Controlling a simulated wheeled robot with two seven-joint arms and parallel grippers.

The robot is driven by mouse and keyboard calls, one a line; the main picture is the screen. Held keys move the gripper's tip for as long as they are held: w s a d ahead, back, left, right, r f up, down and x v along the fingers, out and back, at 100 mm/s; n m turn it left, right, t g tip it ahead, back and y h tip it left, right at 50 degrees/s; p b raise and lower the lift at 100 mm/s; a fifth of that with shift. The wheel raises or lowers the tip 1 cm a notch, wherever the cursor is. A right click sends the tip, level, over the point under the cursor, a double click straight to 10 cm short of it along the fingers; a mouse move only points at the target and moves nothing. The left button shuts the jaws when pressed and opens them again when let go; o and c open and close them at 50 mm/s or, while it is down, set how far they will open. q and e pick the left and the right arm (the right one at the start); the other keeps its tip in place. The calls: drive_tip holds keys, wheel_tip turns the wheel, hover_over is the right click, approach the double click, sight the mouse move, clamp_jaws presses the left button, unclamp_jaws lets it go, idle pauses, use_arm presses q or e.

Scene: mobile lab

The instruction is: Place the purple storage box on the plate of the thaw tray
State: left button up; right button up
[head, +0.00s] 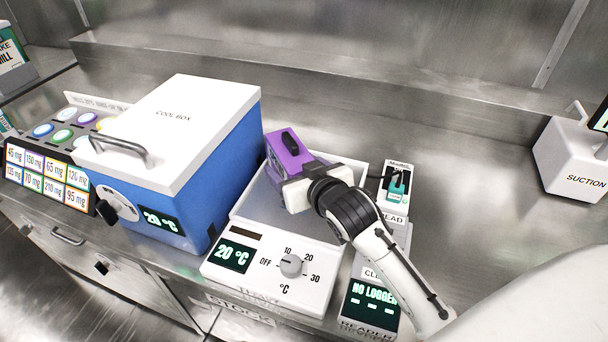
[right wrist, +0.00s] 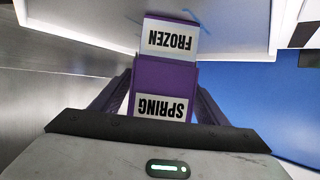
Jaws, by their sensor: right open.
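The purple storage box (head: 288,152) is at the back left of the thaw tray's grey plate (head: 252,203), beside the cool box. It has a dark handle on top and looks upright. The thaw tray (head: 270,265) reads 20 °C and has a dial on its front. My right gripper (head: 296,180) is open at the near side of the box. In the right wrist view the box (right wrist: 146,77) shows SPRING and FROZEN labels, straight ahead of the gripper. The box's underside is hidden, so its contact with the plate cannot be seen. My left gripper is not in view.
The blue cool box (head: 225,150) with a white lid stands close on the left. A logger reader (head: 372,305) showing NO LOGGER and a small white device (head: 397,185) stand on the right. The suction unit (head: 575,160) is far right. Bare steel counter lies between.

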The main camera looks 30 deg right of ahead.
drive_tip(key=v, duration=1.1)
